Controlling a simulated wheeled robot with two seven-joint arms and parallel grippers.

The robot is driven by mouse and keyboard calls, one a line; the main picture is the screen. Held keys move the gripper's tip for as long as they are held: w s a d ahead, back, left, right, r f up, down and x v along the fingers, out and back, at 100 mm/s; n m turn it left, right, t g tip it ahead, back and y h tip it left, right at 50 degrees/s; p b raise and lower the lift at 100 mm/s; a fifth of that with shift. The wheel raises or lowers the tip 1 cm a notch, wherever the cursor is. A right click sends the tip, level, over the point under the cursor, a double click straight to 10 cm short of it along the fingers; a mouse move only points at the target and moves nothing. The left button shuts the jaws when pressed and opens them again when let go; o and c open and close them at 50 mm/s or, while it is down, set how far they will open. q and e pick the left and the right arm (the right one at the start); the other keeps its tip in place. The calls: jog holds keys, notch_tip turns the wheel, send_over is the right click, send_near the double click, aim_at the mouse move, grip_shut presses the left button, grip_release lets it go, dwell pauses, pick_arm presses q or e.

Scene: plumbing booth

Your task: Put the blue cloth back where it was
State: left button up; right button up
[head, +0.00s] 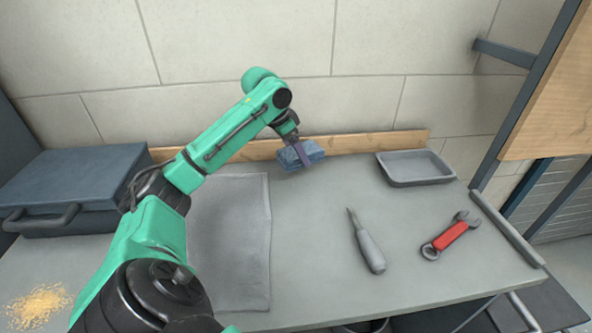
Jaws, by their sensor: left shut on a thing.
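The blue cloth (312,150) is a small folded bundle near the back of the grey workbench, in front of the wooden strip. My left gripper (301,152) is shut on it, with its fingers across the cloth. I cannot tell whether the cloth touches the bench top or is held just above it. My right gripper is not in view.
A grey mat (236,250) lies left of centre, partly behind my left arm. A blue toolbox (80,180) stands at left, with sawdust (38,304) before it. A grey tray (415,168), a screwdriver (368,246) and a red wrench (449,236) are at right.

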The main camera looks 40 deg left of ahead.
aim_at(296, 177)
pick_arm(q)
jog(key=shift+f, duration=2.75)
jog(key=o, duration=1)
jog(key=shift+f, duration=0.1)
jog(key=shift+o, duration=0.2)
jog(key=b+v, duration=0.1)
jog(key=v, duration=1.1)
jog(key=shift+w, duration=0.1)
